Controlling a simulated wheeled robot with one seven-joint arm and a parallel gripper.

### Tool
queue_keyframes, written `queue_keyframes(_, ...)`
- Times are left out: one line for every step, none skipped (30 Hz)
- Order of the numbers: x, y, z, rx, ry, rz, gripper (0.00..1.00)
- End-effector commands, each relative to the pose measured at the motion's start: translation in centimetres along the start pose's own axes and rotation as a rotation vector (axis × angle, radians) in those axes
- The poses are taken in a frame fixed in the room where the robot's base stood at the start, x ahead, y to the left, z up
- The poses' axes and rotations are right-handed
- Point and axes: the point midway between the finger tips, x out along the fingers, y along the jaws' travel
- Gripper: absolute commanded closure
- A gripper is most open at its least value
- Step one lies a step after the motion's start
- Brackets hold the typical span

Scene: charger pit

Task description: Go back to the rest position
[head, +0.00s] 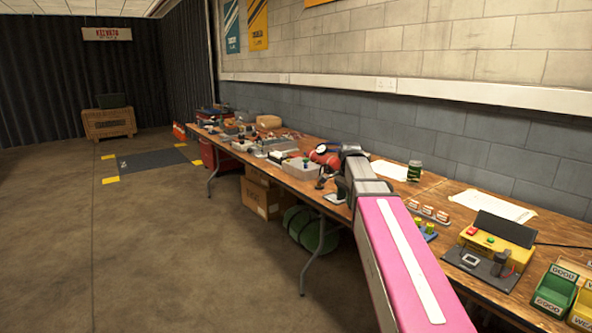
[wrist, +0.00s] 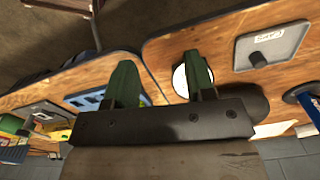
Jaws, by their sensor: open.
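My gripper (wrist: 160,72) shows in the wrist view with its two green fingers spread apart. Nothing is held between them. The gap between two wooden table tops (wrist: 155,55) lies below the fingers. In the head view my pink arm reaches from the lower right out over the front edge of the long workbench (head: 440,190). A round white-faced thing with a dark rim (wrist: 181,82) is partly hidden behind the right finger in the wrist view.
A grey plate with a black knob (wrist: 270,38) lies on the right table top. A blue tray (wrist: 88,97) lies on the left one. The floor (head: 170,250) left of the bench is clear.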

Motion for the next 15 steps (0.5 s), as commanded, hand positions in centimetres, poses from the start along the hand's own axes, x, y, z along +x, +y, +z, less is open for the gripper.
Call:
queue_keyframes(0.9,0.5,0.2,-0.023,-0.001,0.001,0.50)
queue_keyframes(1.4,0.7,0.3,-0.039,-0.001,0.001,0.50)
queue_keyframes(2.1,1.0,0.5,-0.062,-0.001,0.002,0.50)
queue_keyframes(2.6,1.2,0.6,-0.080,-0.001,0.002,0.50)
queue_keyframes(3.2,1.5,0.7,-0.099,-0.001,0.001,0.50)
queue_keyframes(4.1,1.8,0.8,-0.126,-0.001,0.002,0.50)
queue_keyframes(4.8,2.2,1.0,-0.149,-0.001,0.002,0.50)
queue_keyframes(5.5,2.5,1.1,-0.174,-0.001,0.001,0.50)
queue_keyframes(6.6,3.0,1.4,-0.211,-0.001,0.002,0.50)
queue_keyframes(7.5,3.5,1.6,-0.241,-0.001,0.002,0.50)
queue_keyframes(8.4,3.9,1.9,-0.274,-0.001,0.002,0.50)
queue_keyframes(9.6,4.7,2.2,-0.319,-0.002,0.003,0.50)
queue_keyframes(10.6,5.2,2.4,-0.355,-0.001,0.002,0.50)
queue_keyframes(11.5,5.7,2.7,-0.390,-0.002,0.002,0.50)
queue_keyframes(12.7,6.4,3.0,-0.436,-0.001,0.001,0.50)
